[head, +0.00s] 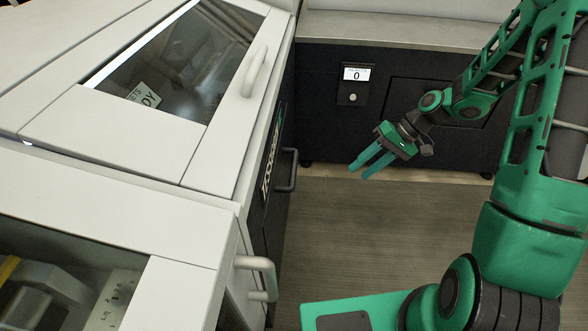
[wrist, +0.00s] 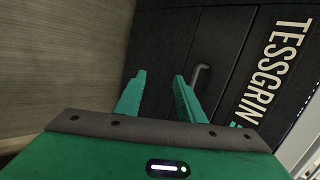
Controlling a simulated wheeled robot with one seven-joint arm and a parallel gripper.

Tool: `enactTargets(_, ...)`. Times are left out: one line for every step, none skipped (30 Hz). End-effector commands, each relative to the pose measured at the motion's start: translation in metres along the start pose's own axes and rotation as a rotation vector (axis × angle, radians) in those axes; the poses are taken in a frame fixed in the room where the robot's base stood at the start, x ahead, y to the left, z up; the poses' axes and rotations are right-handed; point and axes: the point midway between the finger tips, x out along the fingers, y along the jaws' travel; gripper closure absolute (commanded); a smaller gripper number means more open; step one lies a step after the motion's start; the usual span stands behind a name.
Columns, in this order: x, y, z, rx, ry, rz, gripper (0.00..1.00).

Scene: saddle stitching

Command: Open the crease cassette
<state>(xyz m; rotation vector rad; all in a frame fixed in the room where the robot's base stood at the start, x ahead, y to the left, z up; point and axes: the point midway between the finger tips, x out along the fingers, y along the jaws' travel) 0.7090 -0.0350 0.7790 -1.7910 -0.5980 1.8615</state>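My gripper (head: 360,171) is open and empty, in the air over the aisle, to the right of the machine's dark side. Its two green fingers (wrist: 159,76) stand apart in the wrist view. A dark bar handle (head: 287,170) sticks out from the black side panel, left of my gripper and apart from it. What looks like the same handle (wrist: 201,76) shows in the wrist view just right of and beyond the fingertips, near a vertical panel seam. No label names the crease cassette, so I cannot tell for certain that this handle belongs to it. No opening shows there.
A white lid with a dark window (head: 170,65) carries a pale handle (head: 254,72). A silver handle (head: 258,278) juts from the nearer white unit. A dark cabinet with a small display reading 0 (head: 356,74) stands behind. The grey floor (head: 360,240) between is clear.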

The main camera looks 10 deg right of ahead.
Motion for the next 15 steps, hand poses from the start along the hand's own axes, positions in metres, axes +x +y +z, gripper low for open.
enactTargets(0.016, 0.000, -0.007, -0.001, -0.001, -0.057, 0.64)
enactTargets(0.023, -0.002, -0.012, -0.003, 0.004, -0.089, 0.64)
enactTargets(0.033, -0.004, -0.018, -0.006, 0.009, -0.134, 0.64)
enactTargets(0.040, -0.006, -0.022, -0.008, 0.014, -0.167, 0.64)
enactTargets(0.047, -0.008, -0.027, -0.008, 0.020, -0.201, 0.64)
enactTargets(0.056, -0.011, -0.032, -0.007, 0.029, -0.247, 0.64)
enactTargets(0.062, -0.013, -0.036, -0.007, 0.037, -0.283, 0.64)
enactTargets(0.068, -0.016, -0.040, -0.005, 0.044, -0.318, 0.64)
enactTargets(0.075, -0.018, -0.046, -0.001, 0.056, -0.364, 0.64)
enactTargets(0.080, -0.020, -0.049, 0.002, 0.065, -0.398, 0.64)
enactTargets(0.085, -0.022, -0.053, 0.006, 0.075, -0.433, 0.64)
enactTargets(0.090, -0.025, -0.057, 0.011, 0.088, -0.475, 0.64)
enactTargets(0.094, -0.026, -0.060, 0.016, 0.097, -0.505, 0.64)
enactTargets(0.097, -0.028, -0.063, 0.021, 0.107, -0.534, 0.64)
enactTargets(0.100, -0.030, -0.067, 0.026, 0.119, -0.570, 0.64)
